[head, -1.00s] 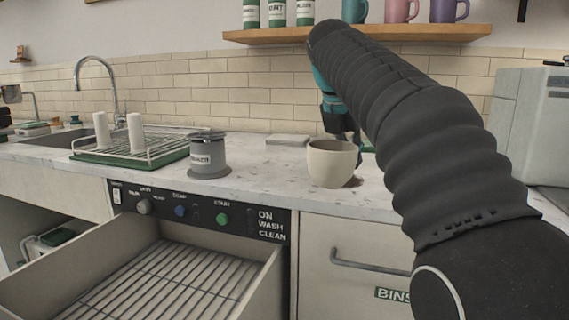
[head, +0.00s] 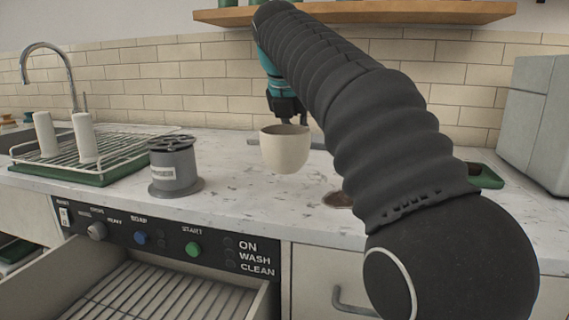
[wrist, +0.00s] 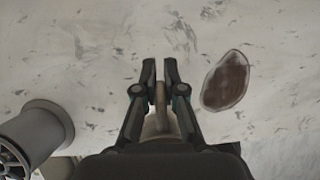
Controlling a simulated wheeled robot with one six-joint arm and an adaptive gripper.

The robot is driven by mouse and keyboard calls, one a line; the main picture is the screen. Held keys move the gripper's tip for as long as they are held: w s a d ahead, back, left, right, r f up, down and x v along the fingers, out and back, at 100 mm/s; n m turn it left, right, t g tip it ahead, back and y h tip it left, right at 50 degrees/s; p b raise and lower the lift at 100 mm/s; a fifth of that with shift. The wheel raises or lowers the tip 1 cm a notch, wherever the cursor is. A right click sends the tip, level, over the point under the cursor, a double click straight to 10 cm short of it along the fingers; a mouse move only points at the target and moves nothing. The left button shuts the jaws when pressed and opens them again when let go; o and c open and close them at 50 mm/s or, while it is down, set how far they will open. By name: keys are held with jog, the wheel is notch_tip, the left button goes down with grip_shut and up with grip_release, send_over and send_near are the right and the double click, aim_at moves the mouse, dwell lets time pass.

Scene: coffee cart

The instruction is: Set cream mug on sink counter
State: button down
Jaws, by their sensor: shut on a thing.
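The cream mug (head: 285,152) is upright in the middle of the head view, right of the grey spool-shaped container. My gripper (head: 287,118) is at its far upper side, partly hidden by the mug. The mug appears held a little above the pale marbled counter (head: 245,197), which runs left to the sink (head: 22,140). In the wrist view my gripper (wrist: 159,68) is shut on a narrow part of the mug (wrist: 160,98), apparently its handle. Most of the mug is hidden there.
The grey container (head: 174,168) stands left of the mug. A dish rack (head: 118,150) with two white upright items is farther left. A brown stain (head: 338,199) marks the counter. The dishwasher drawer (head: 150,295) is open below. A shelf (head: 380,13) hangs above.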

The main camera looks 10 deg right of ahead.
jog(key=shift+w+a+f, duration=0.85)
jog(key=shift+w+a, duration=0.05)
jog(key=shift+a, duration=0.2)
jog(key=shift+f+b, duration=0.4)
jog(key=shift+f, duration=1.65)
jog(key=c, duration=1.3)
grip_release()
jog(key=shift+f, duration=0.1)
jog(key=shift+o, duration=0.2)
jog(key=v, duration=1.2)
jog(key=shift+p, duration=0.4)
